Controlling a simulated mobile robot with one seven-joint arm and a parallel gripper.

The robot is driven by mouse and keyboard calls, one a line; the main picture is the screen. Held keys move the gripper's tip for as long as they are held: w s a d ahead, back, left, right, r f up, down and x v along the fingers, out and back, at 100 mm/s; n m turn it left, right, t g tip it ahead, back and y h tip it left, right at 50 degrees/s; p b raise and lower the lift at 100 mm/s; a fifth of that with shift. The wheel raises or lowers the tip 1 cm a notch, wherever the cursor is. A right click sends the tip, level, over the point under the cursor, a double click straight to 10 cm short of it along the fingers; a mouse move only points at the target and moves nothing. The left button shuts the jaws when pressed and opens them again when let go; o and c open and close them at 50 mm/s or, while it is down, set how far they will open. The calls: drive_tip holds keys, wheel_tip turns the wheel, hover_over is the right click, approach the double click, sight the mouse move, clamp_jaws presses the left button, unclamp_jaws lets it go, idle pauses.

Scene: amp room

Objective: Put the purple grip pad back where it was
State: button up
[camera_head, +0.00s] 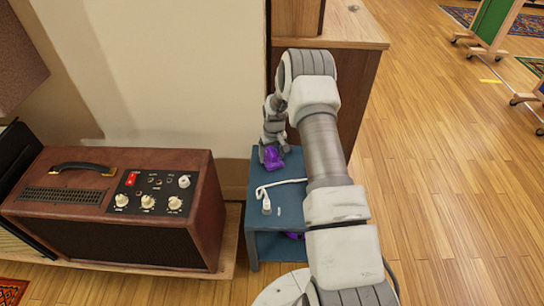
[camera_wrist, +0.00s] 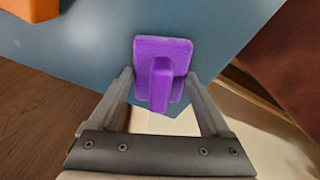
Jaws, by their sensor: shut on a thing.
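The purple grip pad (camera_head: 273,157) is at the far end of the blue table (camera_head: 287,213), under my gripper (camera_head: 269,148). In the wrist view the pad (camera_wrist: 163,50) is a flat rounded plate with a raised ridge, between the two fingers of my gripper (camera_wrist: 163,75). My gripper is shut on it. Behind the pad is the blue surface (camera_wrist: 230,30), close to its edge. I cannot tell whether the pad touches the surface. The head view shows the pad only partly, behind my fingers.
A white cable with a plug (camera_head: 267,200) lies on the blue table. Another purple thing (camera_head: 293,235) shows on its lower level. A brown amplifier (camera_head: 120,205) stands at left, a wooden cabinet (camera_head: 350,90) behind. An orange thing (camera_wrist: 30,8) shows in the wrist view.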

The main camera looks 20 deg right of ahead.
drive_tip(key=o, duration=1.4)
drive_tip(key=shift+f, duration=0.1)
wheel_tip(320, 180, up, 12)
drive_tip(key=s+p, duration=0.2)
drive_tip(key=p, duration=0.2)
wheel_tip(320, 180, up, 14)
hover_over(273, 154)
drive_tip(key=s+a, duration=0.3)
drive_tip(key=s+a+r+t, duration=0.1)
drive_tip(key=s+a+r, duration=0.1)
drive_tip(key=s+r, duration=0.35)
drive_tip(key=s+a+r+t, duration=0.1)
drive_tip(key=s+a+r, duration=0.15)
drive_tip(key=r, duration=0.55)
drive_tip(key=s+a+r, duration=0.1)
drive_tip(key=s+r, duration=0.1)
drive_tip(key=s, duration=0.6)
drive_tip(key=s+a+r+t, duration=0.1)
drive_tip(key=s+a+r, duration=0.1)
drive_tip(key=s, duration=0.6)
drive_tip(key=s+a+r+t, duration=0.1)
drive_tip(key=s+r, duration=0.2)
drive_tip(key=s, duration=0.4)
drive_tip(key=shift+s+a, duration=0.35)
drive_tip(key=shift+s, duration=0.05)
